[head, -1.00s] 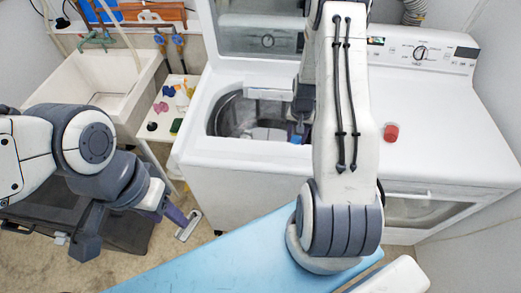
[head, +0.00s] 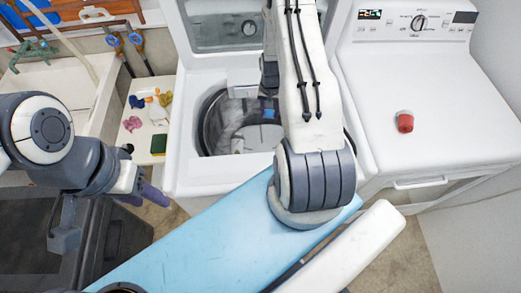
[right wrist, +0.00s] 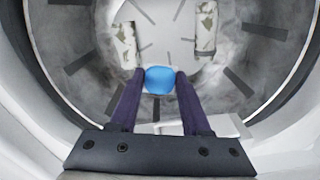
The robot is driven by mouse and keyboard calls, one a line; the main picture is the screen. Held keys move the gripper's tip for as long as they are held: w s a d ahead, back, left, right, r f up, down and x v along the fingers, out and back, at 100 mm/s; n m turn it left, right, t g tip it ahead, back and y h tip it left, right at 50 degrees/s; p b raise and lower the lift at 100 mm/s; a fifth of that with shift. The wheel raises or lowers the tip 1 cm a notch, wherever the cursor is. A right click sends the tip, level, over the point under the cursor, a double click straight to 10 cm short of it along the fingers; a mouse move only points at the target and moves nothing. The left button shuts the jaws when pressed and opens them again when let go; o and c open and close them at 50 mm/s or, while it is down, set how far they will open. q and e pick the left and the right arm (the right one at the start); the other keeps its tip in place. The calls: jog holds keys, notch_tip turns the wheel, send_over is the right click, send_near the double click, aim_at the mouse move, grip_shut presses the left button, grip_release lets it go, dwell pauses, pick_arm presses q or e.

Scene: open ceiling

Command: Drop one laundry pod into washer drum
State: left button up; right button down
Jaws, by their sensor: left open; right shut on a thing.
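The washer (head: 190,170) stands open at the back middle, with its drum (head: 207,125) facing up. My right arm crosses in front of it. My right gripper (right wrist: 160,76) is shut on a blue laundry pod (right wrist: 159,85), held between the fingertips. In the right wrist view the drum (right wrist: 75,60) surrounds the gripper, with pale patterned pieces (right wrist: 206,28) beyond the pod. The height above the drum bottom is unclear. My right fingers are hidden or unclear in the head view. My left gripper (head: 142,194) is open and empty at the left, away from the washer.
A dryer (head: 450,110) stands right of the washer, with a red cup-like thing (head: 405,121) on top. A sink (head: 85,85) and a small shelf (head: 140,138) with small items are at the left. A blue board (head: 190,250) lies across the front.

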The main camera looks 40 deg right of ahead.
notch_tip(320, 180, down, 6)
jog(key=b, duration=0.3)
jog(key=shift+a+r+b, duration=0.15)
jog(key=shift+r+b, duration=0.05)
jog(key=shift+b, duration=0.1)
jog(key=shift+c, duration=1.4)
grip_release()
